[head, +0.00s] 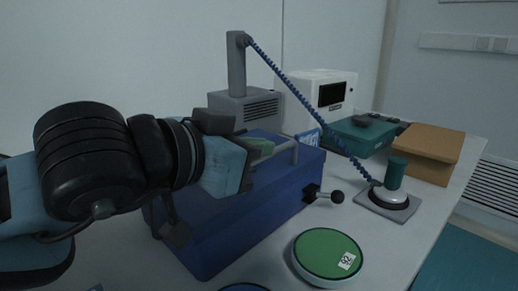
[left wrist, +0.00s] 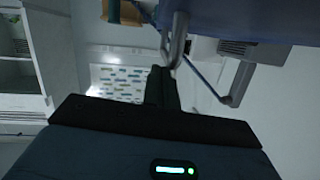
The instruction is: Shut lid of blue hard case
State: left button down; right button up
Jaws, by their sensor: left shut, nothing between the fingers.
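The blue hard case (head: 262,207) stands on the table in the middle of the head view. Its top looks flat and low, but my arm covers much of it, so I cannot tell whether the lid is fully down. A grey bar handle (head: 284,151) shows over the case's top. My left gripper (head: 249,168) is shut and empty, over the case beside the handle. In the left wrist view the shut fingers (left wrist: 161,82) point at the grey handle (left wrist: 177,42), very close to it; contact is unclear. The blue case (left wrist: 250,18) fills the top right there. My right gripper is out of view.
A green round disc (head: 326,253) lies in front of the case. A black ball knob (head: 337,197) is at its right side. A lamp-like stand with a coiled cord (head: 310,108), a white box (head: 313,91), a teal case (head: 350,137) and a cardboard box (head: 431,149) stand behind and right.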

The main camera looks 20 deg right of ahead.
pick_arm(q)
jog(key=shift+f, duration=0.2)
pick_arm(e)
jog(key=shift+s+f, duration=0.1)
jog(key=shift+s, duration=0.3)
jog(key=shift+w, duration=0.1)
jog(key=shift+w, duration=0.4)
